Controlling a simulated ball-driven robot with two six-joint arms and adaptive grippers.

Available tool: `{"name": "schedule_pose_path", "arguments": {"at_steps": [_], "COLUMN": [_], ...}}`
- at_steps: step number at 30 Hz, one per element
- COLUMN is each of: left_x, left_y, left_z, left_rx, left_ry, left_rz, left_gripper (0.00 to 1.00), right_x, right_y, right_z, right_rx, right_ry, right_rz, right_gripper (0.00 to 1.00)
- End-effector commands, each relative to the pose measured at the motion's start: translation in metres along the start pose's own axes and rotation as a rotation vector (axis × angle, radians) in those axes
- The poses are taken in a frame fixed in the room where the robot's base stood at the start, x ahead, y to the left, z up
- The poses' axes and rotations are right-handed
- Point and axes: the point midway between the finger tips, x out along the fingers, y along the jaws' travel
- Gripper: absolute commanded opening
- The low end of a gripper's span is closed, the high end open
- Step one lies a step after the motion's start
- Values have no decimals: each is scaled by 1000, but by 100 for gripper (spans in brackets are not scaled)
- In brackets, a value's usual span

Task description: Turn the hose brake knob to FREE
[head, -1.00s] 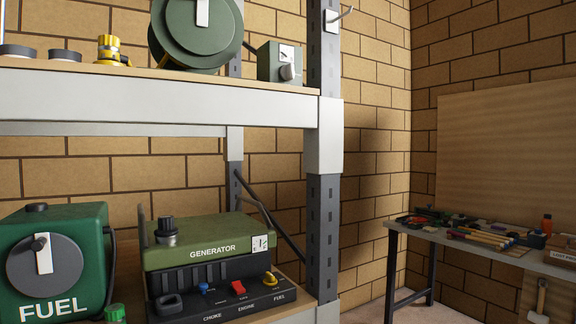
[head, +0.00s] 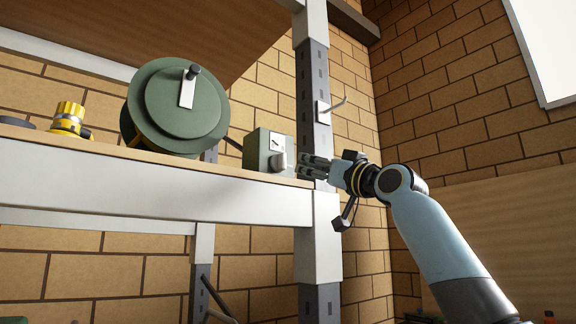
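The green brake box (head: 256,147) stands on the upper shelf beside the large green hose reel (head: 160,100). A grey knob (head: 279,161) sticks out of its front face, with a small white label plate (head: 277,142) above it. The label's words are too small to read, and I cannot tell the knob's setting. My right gripper (head: 300,166) comes in from the right, its fingers pointing left at the knob. Its two dark fingers look slightly apart, with nothing seen between them. The fingertips are just right of the knob; contact is not visible. My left gripper is out of view.
The steel shelf post (head: 312,90) stands close behind my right gripper, with a small hook (head: 336,105) above it. A yellow fitting (head: 69,118) stands left of the reel. The shelf's white front beam (head: 150,190) runs below the box.

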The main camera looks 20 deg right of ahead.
Motion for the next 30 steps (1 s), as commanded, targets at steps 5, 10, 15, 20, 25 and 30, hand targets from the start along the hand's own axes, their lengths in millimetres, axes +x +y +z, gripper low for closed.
{"name": "schedule_pose_path", "arguments": {"at_steps": [5,10,15,20,25,30], "left_x": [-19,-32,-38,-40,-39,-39], "left_y": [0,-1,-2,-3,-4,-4], "left_z": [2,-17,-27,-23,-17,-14], "left_rx": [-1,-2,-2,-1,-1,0], "left_ry": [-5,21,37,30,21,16], "left_rz": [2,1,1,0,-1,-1], "left_gripper": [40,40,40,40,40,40], "right_x": [37,70,90,96,96,96], "right_y": [-1,-1,0,0,0,0], "right_z": [-3,-2,0,2,2,2], "right_rx": [6,5,3,2,1,1], "right_ry": [-3,-4,-3,-4,-4,-4], "right_rz": [0,0,0,0,0,0], "right_gripper": [38,38,38,38,38,22]}}
